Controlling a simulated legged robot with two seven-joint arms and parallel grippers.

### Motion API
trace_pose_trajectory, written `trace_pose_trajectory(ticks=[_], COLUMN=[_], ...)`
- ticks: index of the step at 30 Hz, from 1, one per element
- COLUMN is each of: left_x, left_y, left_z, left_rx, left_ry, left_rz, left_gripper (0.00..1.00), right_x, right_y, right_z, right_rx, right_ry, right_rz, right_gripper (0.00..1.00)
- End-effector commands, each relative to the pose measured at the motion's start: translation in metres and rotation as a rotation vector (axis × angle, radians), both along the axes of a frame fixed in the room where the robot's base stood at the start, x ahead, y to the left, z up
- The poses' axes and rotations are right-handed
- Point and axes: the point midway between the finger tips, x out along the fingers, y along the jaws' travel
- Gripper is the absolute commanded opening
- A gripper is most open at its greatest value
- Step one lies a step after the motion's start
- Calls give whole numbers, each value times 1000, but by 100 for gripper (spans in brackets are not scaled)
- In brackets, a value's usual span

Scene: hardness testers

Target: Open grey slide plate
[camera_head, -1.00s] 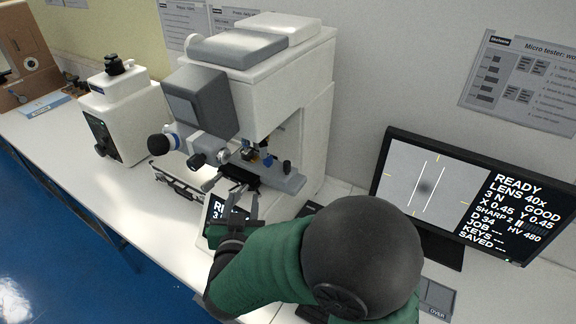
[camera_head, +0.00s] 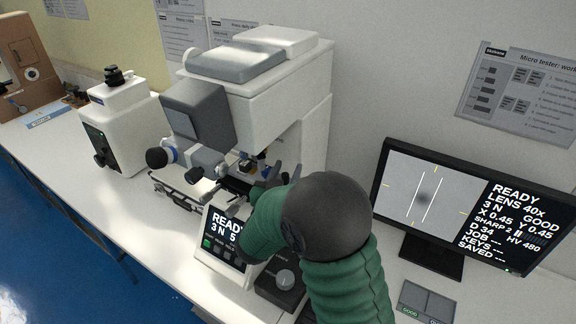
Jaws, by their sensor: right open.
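The white hardness tester (camera_head: 262,95) stands in the middle with a grey front head (camera_head: 198,112). Its dark stage area (camera_head: 236,185) sits below the lenses. The grey slide plate is not clearly made out there; my arm covers the stage's right side. My right gripper (camera_head: 240,197) is at the front of the stage, small and mostly hidden by my green forearm. It is open; whether it touches the stage cannot be told. My left gripper is not in view.
A tilted display (camera_head: 222,236) and a knob box (camera_head: 283,284) stand below the stage. A monitor (camera_head: 465,212) and a grey tray (camera_head: 427,299) are at right. A smaller white tester (camera_head: 124,118) stands left. The bench front left is clear.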

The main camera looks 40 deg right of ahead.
Motion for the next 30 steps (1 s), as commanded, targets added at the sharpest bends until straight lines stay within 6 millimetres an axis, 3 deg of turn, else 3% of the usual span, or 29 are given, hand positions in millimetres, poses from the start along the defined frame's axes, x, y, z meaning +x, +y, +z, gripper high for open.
trace_pose_trajectory(ticks=[4, 11, 21, 30], left_x=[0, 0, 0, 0], left_y=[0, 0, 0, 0], left_z=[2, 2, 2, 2], left_rx=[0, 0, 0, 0], left_ry=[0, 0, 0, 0], left_rz=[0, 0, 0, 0], left_gripper=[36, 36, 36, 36], right_x=[6, 6, 7, 7], right_y=[-10, -11, -10, -10], right_z=[0, 0, 0, 0], right_rx=[0, 0, 0, 0], right_ry=[0, 0, 0, 0], right_rz=[0, 1, 1, 2], right_gripper=[40, 40, 0, 0])
